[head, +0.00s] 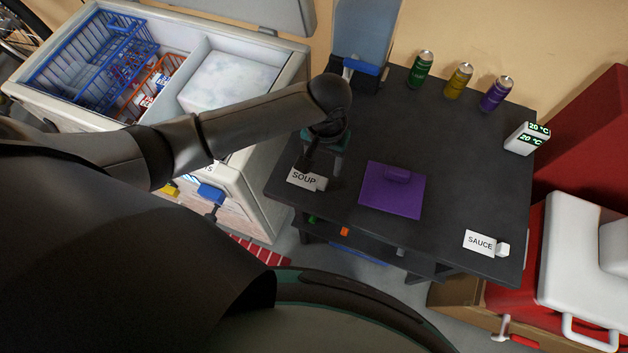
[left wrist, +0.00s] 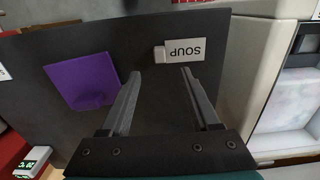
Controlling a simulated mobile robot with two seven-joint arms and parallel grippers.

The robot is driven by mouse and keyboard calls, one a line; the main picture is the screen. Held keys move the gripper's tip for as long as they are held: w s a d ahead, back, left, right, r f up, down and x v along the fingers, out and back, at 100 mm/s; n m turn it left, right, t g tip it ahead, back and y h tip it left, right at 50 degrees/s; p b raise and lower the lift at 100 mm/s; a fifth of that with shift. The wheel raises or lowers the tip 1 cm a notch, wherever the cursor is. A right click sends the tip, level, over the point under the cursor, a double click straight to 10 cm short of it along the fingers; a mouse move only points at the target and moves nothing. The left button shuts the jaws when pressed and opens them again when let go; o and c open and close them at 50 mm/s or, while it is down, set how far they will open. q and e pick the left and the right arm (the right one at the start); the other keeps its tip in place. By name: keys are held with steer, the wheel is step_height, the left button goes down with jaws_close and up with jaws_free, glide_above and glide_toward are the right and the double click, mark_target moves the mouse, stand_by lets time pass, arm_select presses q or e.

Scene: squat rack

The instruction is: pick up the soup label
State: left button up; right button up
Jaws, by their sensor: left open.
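The soup label (head: 305,180) is a white card reading "SOUP" with a small white block at one end. It lies at the left front edge of the dark table (head: 452,138). In the left wrist view the label (left wrist: 185,50) is upside down, just beyond the fingertips and roughly in line with the gap between them. My left gripper (head: 318,158) is above the table, just behind the label. In the left wrist view its two fingers (left wrist: 160,73) are apart with nothing between them. My right gripper is not in view.
A purple lidded item (head: 391,190) lies right of the soup label. A sauce label (head: 481,242) is at the right front corner. Green, yellow and purple cans (head: 459,80) stand at the back. A temperature display (head: 526,139) is at the right. An open freezer (head: 190,42) stands left.

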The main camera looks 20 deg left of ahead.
mark_target(323, 182)
arm_select(q)
step_height(323, 182, down, 9)
steer(key=b, duration=0.2)
steer(key=shift+f+b, duration=0.15)
steer(key=shift+b, duration=0.2)
jaws_close()
stand_by(0.4)
